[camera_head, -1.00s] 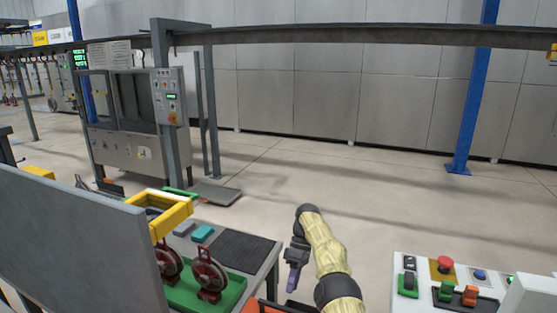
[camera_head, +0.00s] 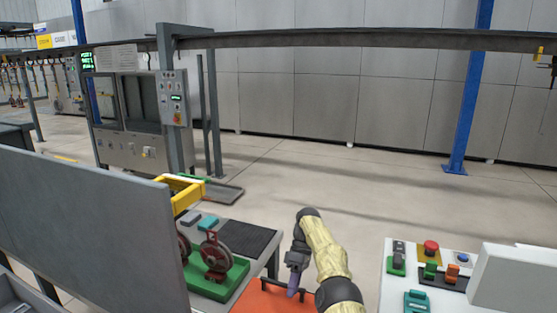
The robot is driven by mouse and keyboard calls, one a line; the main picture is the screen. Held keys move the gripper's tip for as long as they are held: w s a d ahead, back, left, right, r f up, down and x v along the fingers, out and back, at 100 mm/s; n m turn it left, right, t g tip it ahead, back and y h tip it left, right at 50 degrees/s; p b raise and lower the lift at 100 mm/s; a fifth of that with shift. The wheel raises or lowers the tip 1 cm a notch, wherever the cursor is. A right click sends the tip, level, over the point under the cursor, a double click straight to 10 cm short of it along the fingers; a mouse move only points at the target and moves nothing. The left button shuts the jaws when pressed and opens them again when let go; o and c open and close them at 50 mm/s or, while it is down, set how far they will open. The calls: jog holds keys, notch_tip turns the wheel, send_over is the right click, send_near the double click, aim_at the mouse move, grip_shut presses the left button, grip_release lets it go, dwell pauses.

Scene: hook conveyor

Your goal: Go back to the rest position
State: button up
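My gripper (camera_head: 294,284) hangs at the end of my yellow-sleeved arm (camera_head: 326,255), near the bottom middle of the picture. It points down, just above or in front of an orange surface (camera_head: 262,297). A purple part shows at its tip. I cannot tell whether that is a finger or a held thing, nor whether the fingers are open or shut.
A table at the left carries a green tray (camera_head: 238,277) with dark red wheel-like parts (camera_head: 215,257), a black mat (camera_head: 246,238) and a yellow frame (camera_head: 184,195). A grey panel (camera_head: 80,225) stands left. A control panel (camera_head: 397,290) with buttons is at right. Open floor lies beyond.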

jog(key=s+r+m+t+h, duration=0.2)
jog(key=s+r+m+t, duration=0.2)
jog(key=r, duration=0.3)
jog(key=s+d+r+m+t, duration=0.1)
jog(key=s+d+m, duration=0.3)
jog(key=s, duration=0.9)
jog(key=s+d+r+m+t+p, duration=0.1)
jog(key=s+d+m+t, duration=0.3)
jog(key=s, duration=0.9)
jog(key=d+m, duration=0.1)
jog(key=d, duration=0.1)
jog(key=shift+s+d+r+m+h, duration=0.15)
jog(key=shift+s+d+m+h, duration=0.15)
jog(key=shift+d+h, duration=0.1)
jog(key=shift+w+a+r+p, duration=0.1)
jog(key=shift+p, duration=0.25)
